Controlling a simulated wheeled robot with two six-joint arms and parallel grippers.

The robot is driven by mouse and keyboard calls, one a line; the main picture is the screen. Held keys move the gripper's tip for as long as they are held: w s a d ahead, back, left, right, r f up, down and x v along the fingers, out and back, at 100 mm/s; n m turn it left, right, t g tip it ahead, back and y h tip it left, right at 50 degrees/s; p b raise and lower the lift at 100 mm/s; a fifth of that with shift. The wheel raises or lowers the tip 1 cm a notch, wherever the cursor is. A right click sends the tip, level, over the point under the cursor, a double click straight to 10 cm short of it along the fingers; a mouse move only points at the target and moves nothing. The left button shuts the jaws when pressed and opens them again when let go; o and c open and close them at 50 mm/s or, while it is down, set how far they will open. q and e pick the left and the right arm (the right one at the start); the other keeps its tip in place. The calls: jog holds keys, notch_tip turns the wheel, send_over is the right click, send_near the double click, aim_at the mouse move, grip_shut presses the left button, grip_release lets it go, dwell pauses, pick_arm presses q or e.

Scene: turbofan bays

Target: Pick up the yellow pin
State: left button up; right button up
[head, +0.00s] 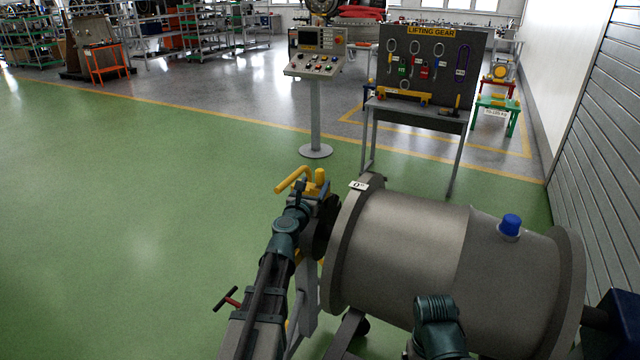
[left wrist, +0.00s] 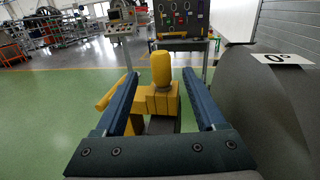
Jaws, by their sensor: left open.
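The yellow pin (left wrist: 161,68) stands upright on a yellow block (left wrist: 155,100) in the left wrist view. In the head view the pin (head: 320,177) shows just left of the large grey drum's flange. My left gripper (left wrist: 160,76) is open, with one blue finger on each side of the pin and block; I cannot tell whether they touch. In the head view the left gripper (head: 312,197) reaches up to the block from below. The pin's lower end is hidden in the block. My right gripper does not show.
The grey drum (head: 410,245) with a blue-capped fitting (head: 511,225) fills the lower right, close beside my left gripper. A bent yellow handle (head: 293,180) juts left of the pin. A control pedestal (head: 316,110) and lifting gear board (head: 430,65) stand behind. Green floor at left is clear.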

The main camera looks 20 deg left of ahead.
aim_at(319, 179)
pick_arm(q)
jog(key=shift+w+a+f, duration=0.1)
jog(key=shift+w+a, duration=0.05)
jog(key=shift+w, duration=2.65)
grip_shut()
